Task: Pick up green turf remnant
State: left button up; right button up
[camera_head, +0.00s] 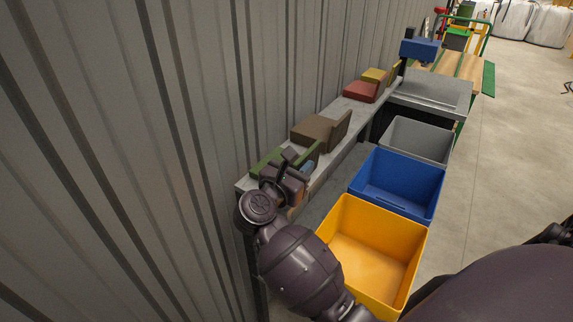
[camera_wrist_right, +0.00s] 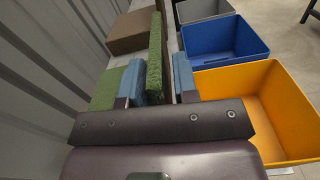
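The green turf remnant (camera_head: 266,163) lies at the near end of the grey shelf along the wall. It has a low flat part and an upright green strip (camera_wrist_right: 155,55), which stands between my right gripper's two blue finger pads in the right wrist view. My right gripper (camera_head: 304,165) is over the remnant and straddles this strip. The left pad looks close against the strip; a narrow gap shows between the strip and the right pad. The gripper body hides part of the remnant. My left gripper is not in view.
A brown block (camera_head: 312,130), a red block (camera_head: 360,91) and a yellow block (camera_head: 374,75) lie farther along the shelf. Yellow (camera_head: 341,205), blue (camera_head: 400,160) and grey (camera_head: 420,136) bins stand to the right. The corrugated wall (camera_head: 150,150) is close on the left.

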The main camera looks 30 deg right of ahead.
grip_shut()
jog(key=shift+r, duration=0.1)
